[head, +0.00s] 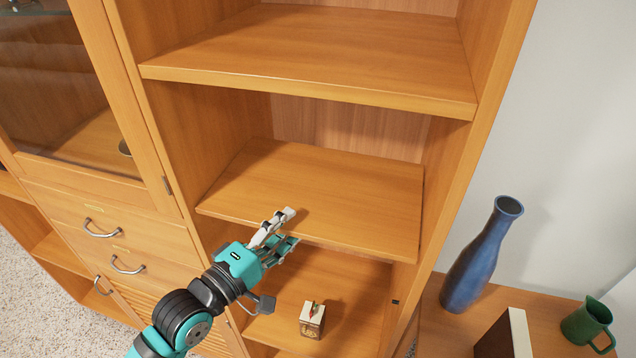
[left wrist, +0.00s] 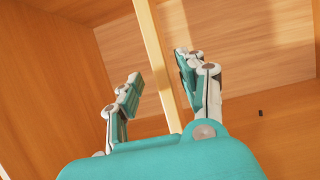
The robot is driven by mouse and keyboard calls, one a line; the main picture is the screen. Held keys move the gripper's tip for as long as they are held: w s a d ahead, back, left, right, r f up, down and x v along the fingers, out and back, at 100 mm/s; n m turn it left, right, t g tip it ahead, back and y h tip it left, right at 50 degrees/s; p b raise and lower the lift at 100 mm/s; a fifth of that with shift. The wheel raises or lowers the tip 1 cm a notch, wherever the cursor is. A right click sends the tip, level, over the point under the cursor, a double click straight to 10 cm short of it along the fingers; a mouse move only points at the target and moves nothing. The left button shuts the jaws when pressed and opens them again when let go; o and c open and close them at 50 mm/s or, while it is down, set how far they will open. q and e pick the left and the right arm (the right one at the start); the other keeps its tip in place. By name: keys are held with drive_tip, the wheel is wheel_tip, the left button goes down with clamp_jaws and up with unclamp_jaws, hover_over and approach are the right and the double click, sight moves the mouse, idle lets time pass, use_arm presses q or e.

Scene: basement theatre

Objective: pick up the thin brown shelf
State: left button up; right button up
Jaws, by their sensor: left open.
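The thin brown shelf (head: 330,190) lies inside the open wooden cabinet, below a thicker fixed board. A narrow dark gap shows along its right side. My left gripper (head: 291,227) is open at the shelf's front edge, left of the edge's middle. In the left wrist view, the shelf's pale front edge (left wrist: 153,50) runs between the two spread fingers of the left gripper (left wrist: 160,66). I cannot tell whether either finger touches the shelf. My right gripper is not in view.
A thick board (head: 320,50) is above the shelf. A small box (head: 312,320) stands in the compartment below. Drawers (head: 100,235) and a glass door (head: 60,90) are at left. A blue vase (head: 480,257) and a green mug (head: 588,325) stand at right.

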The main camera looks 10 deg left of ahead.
sight(303, 208)
use_arm(q)
drive_tip(key=x, duration=0.3)
drive_tip(key=p+x, duration=0.1)
drive_tip(key=x, duration=0.2)
drive_tip(key=shift+a+f+p, duration=0.15)
drive_tip(key=shift+f+p, duration=0.05)
drive_tip(key=shift+p, duration=0.1)
drive_tip(key=shift+s, duration=0.1)
drive_tip(key=shift+c, duration=0.8)
clamp_jaws()
drive_tip(key=shift+r, duration=0.15)
